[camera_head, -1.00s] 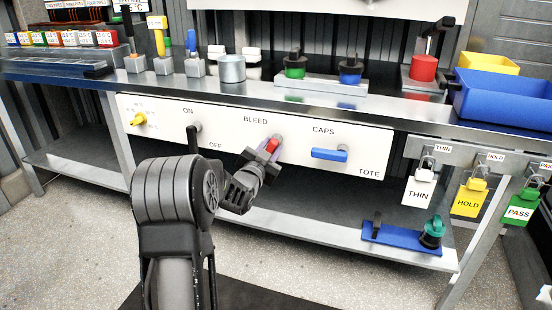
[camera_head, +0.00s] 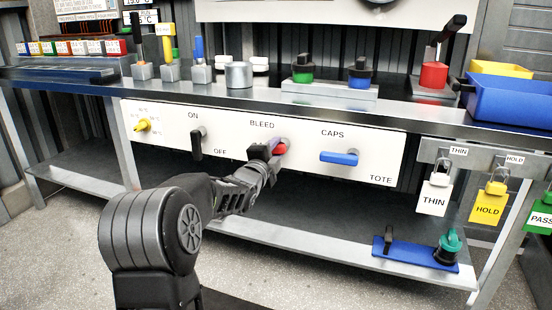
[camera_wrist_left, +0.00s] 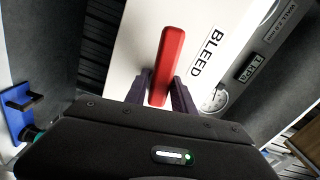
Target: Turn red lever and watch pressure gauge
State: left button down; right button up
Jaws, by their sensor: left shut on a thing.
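The red lever (camera_head: 281,149) is under the BLEED label on the white panel (camera_head: 302,126). My left gripper (camera_head: 268,150) reaches it from the left and is shut on it. In the left wrist view the red lever (camera_wrist_left: 168,55) is a long bar between the two dark fingers (camera_wrist_left: 160,92). A round white pressure gauge (camera_wrist_left: 216,101) shows beside the BLEED label there, partly hidden by a finger; its reading is too small to tell. My right gripper is not in view.
The black ON/OFF handle (camera_head: 196,144) is left of the red lever, and the blue CAPS handle (camera_head: 339,158) is right. A lower shelf (camera_head: 330,252) runs below the panel. Padlocked tags, including THIN (camera_head: 435,200), hang at the right.

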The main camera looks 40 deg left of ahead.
pick_arm(q)
jog(key=shift+m+b, duration=0.6)
jog(key=shift+m, duration=0.5)
jog(key=c, duration=1.2)
grip_release()
jog(key=shift+r, duration=0.1)
jog(key=p+v, duration=0.1)
jog(key=v, duration=0.6)
jog(key=shift+s+d, duration=0.15)
jog(key=shift+s, duration=0.25)
